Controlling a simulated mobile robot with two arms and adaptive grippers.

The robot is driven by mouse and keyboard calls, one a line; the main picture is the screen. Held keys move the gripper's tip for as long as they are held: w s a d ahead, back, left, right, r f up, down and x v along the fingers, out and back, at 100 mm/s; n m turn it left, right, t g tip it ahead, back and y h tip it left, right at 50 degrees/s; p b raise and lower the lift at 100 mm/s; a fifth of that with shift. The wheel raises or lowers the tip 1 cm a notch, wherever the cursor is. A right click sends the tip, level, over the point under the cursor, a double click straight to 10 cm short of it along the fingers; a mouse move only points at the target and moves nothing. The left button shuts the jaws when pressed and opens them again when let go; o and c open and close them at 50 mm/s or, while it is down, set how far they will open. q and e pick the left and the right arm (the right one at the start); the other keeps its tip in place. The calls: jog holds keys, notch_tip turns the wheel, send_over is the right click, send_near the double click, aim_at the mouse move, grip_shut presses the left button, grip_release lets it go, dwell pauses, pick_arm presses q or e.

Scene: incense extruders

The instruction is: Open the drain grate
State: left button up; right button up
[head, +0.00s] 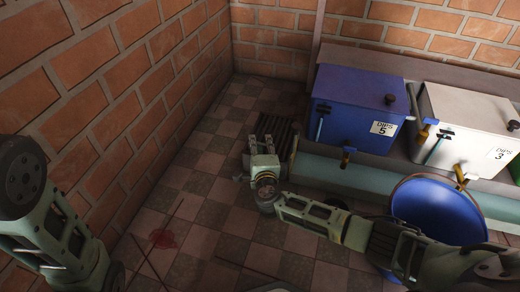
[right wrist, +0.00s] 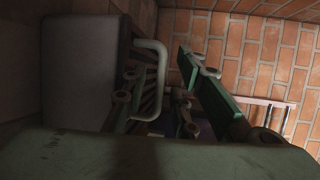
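The drain grate (head: 287,132) is a dark slatted panel on the tiled floor, left of the blue box. My right gripper (head: 262,142) is at the grate's left side, with its fingers apart and pointing toward the back wall. I cannot tell whether it touches the grate. In the right wrist view, one green finger of my right gripper (right wrist: 178,88) runs along the right and parts of the other show at the left. A pale bent bar (right wrist: 157,62) and slats show between them. My left arm is at the left edge of the head view; its gripper is not visible.
A blue box (head: 350,95) and a white box (head: 465,110) with taps stand on a ledge at the right. A blue bucket (head: 437,208) stands in front, partly behind my right arm. Brick walls close off the left and back. Floor tiles (head: 185,190) at the left are mostly clear, with a red stain (head: 163,238).

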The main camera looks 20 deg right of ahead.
grip_shut()
dwell(0.6)
